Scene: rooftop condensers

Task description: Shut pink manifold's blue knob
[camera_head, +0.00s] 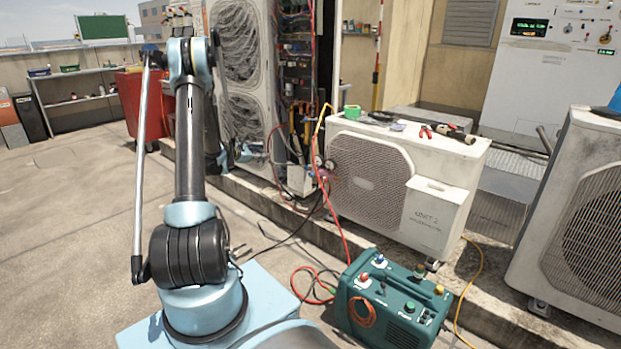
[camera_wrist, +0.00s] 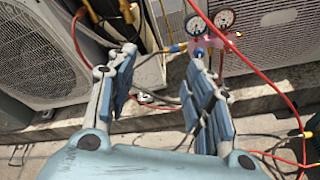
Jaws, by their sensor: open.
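The pink manifold (camera_wrist: 208,43) hangs near the top of the wrist view, with two round gauges above it and hoses on it. Its blue knob (camera_wrist: 198,53) shows at its left end, close to the tip of my right finger in the picture; I cannot tell whether they touch. My gripper (camera_wrist: 161,62) is open, with nothing between its blue-grey fingers. In the head view the manifold (camera_head: 324,171) is small, beside the left end of a white condenser, and its knob is too small to make out.
The white condenser (camera_head: 385,185) stands on a concrete curb, with loose tools on top. An open electrical cabinet (camera_head: 296,90) is left of it. Red and dark hoses run to a green machine (camera_head: 393,300) on the floor. A red hose (camera_wrist: 262,75) crosses the wrist view's right side.

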